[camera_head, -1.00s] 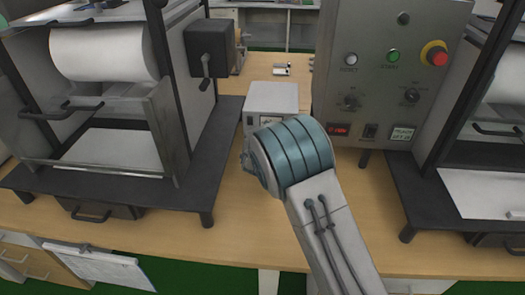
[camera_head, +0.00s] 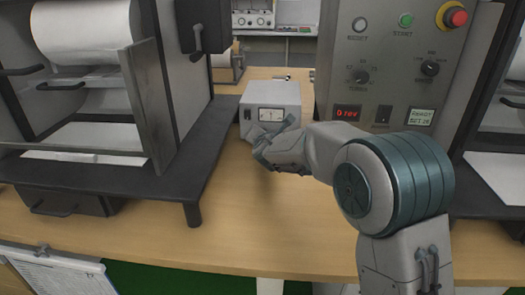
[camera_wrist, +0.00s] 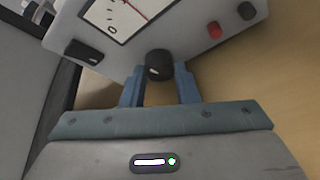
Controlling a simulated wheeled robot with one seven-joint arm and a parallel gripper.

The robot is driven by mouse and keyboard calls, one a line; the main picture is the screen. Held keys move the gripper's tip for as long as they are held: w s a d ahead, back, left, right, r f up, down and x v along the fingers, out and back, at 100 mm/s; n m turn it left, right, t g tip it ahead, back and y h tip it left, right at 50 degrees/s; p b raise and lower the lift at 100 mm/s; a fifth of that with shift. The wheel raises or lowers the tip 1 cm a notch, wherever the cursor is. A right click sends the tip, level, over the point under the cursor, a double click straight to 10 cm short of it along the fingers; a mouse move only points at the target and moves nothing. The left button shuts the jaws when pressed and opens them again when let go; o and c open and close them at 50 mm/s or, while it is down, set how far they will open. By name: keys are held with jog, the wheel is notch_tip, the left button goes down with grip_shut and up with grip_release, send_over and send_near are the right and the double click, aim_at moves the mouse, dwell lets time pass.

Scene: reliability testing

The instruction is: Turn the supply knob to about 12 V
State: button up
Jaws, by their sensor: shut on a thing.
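The supply (camera_head: 270,97) is a small light-grey box on the wooden bench, with a white meter (camera_head: 271,114) on its front. In the wrist view the meter (camera_wrist: 125,14) shows a thin red needle; its reading is cut off by the frame edge. The black knob (camera_wrist: 158,62) with a white mark sits below the meter. My gripper (camera_wrist: 159,79) is shut on the knob, with a blue finger on either side of it. In the head view my gripper (camera_head: 268,142) hides the knob and the lower front of the supply.
A black switch (camera_wrist: 83,52) is left of the knob; red (camera_wrist: 214,29) and black (camera_wrist: 247,11) terminals are to its right. A tall control panel (camera_head: 345,80) stands right of the supply, a black-framed machine (camera_head: 170,165) left. The bench front (camera_head: 260,235) is clear.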

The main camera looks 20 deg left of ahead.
jog(key=shift+m+b, duration=0.4)
jog(key=shift+b, duration=0.9)
jog(key=o, duration=1)
jog(key=shift+s, duration=0.1)
jog(key=v, duration=1.3)
jog(key=shift+s+d, duration=0.3)
